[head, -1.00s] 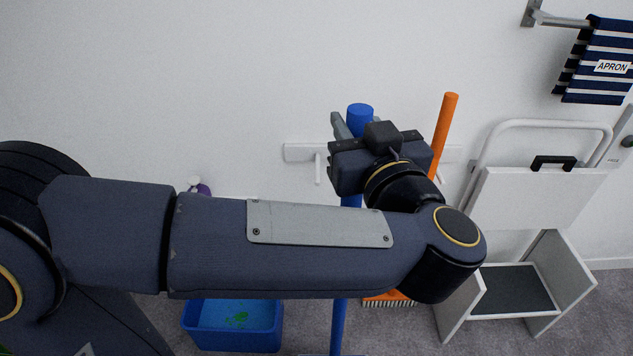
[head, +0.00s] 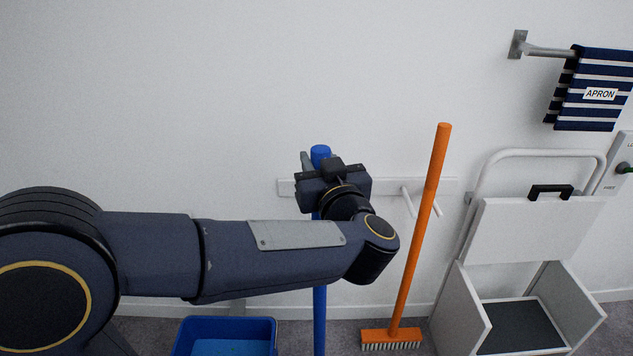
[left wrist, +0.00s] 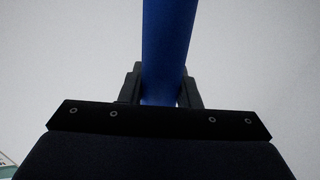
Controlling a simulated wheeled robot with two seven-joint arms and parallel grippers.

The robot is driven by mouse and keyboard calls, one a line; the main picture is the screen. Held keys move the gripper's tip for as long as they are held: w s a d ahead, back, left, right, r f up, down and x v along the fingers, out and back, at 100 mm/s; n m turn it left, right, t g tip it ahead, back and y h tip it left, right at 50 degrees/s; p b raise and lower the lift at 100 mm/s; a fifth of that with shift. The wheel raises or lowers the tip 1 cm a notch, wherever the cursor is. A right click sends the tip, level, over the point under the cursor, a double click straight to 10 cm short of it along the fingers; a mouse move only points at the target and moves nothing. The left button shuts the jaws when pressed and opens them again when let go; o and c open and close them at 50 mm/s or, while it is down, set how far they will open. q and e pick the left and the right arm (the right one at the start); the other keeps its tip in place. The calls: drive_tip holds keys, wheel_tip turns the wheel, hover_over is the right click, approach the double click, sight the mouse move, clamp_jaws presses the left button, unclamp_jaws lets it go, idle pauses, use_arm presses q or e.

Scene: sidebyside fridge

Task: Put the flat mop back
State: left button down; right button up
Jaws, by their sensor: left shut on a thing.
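The flat mop shows as an upright blue pole (head: 320,310), with its top end just above my left gripper and its lower end out of frame. My left gripper (head: 316,172) is shut on the pole near its top. In the left wrist view the pole (left wrist: 168,45) stands between the two fingers (left wrist: 160,90). A white wall rail (head: 286,187) with pegs (head: 407,202) is behind the gripper, and my gripper and arm hide part of it. I cannot tell how far the pole is from the rail. My right gripper is not in view.
An orange broom (head: 415,240) leans at the rail, right of my gripper. A blue bin (head: 228,326) stands on the floor at lower left.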

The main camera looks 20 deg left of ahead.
use_arm(q)
drive_tip(key=shift+w+a+f+b, duration=0.15)
drive_tip(key=shift+f+b, duration=0.1)
drive_tip(key=shift+f, duration=0.45)
drive_tip(key=shift+w+a+f+b, duration=0.15)
drive_tip(key=shift+f+b, duration=0.1)
drive_tip(key=shift+f, duration=0.5)
drive_tip(key=shift+w+a+f+b, duration=0.15)
drive_tip(key=shift+f+b, duration=0.1)
drive_tip(key=shift+f, duration=0.45)
drive_tip(key=shift+d+f, duration=0.1)
drive_tip(key=shift+f, duration=0.05)
drive_tip(key=c, duration=1.1)
unclamp_jaws()
drive_tip(key=p+v, duration=0.1)
drive_tip(key=v, duration=1.1)
drive_tip(key=shift+p, duration=0.4)
